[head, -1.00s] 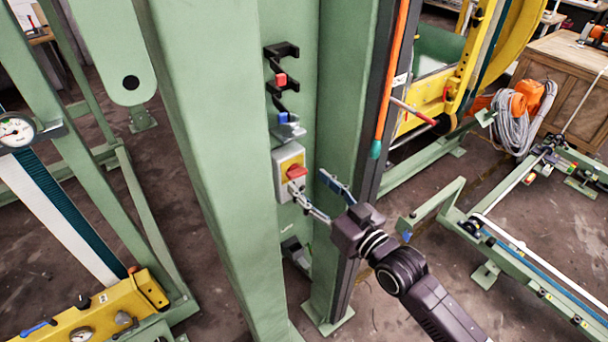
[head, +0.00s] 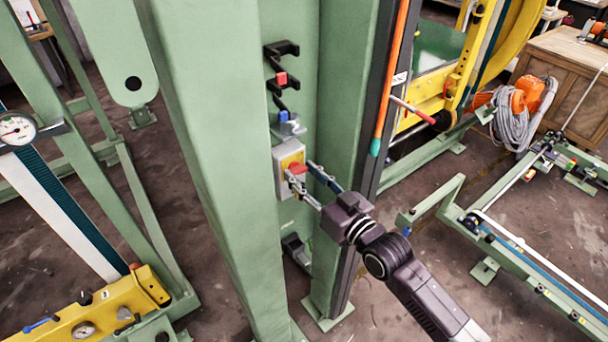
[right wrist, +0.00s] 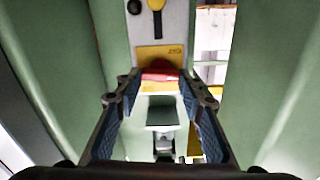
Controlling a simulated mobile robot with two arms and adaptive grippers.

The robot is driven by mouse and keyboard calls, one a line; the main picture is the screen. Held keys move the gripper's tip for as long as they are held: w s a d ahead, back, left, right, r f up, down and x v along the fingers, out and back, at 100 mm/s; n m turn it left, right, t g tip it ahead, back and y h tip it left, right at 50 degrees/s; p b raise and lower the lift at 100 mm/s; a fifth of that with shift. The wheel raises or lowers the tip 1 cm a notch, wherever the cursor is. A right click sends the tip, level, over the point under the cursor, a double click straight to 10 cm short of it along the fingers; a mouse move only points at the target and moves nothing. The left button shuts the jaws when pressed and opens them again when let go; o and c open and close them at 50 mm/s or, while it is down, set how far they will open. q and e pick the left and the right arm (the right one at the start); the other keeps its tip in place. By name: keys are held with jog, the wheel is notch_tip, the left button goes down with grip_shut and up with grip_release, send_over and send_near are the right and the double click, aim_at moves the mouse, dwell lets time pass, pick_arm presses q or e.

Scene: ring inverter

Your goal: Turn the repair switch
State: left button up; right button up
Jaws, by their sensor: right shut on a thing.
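The repair switch is a red rotary knob (head: 298,168) on a yellow plate, on a grey box (head: 280,172) fixed to the green column. My right gripper (head: 301,177) reaches it from the lower right and partly covers the knob. The gripper is shut on the knob. How far the knob is turned is hard to tell. My left gripper is out of view.
Black brackets with a red block (head: 281,78) and a blue piece (head: 284,117) are mounted above the switch box. Green column walls (head: 205,130) stand close on both sides. An orange-and-teal pole (head: 388,90) runs along the right column.

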jog(key=shift+n, duration=0.7)
jog(key=o, duration=1.2)
jog(key=shift+c, duration=0.2)
jog(key=v, duration=1.2)
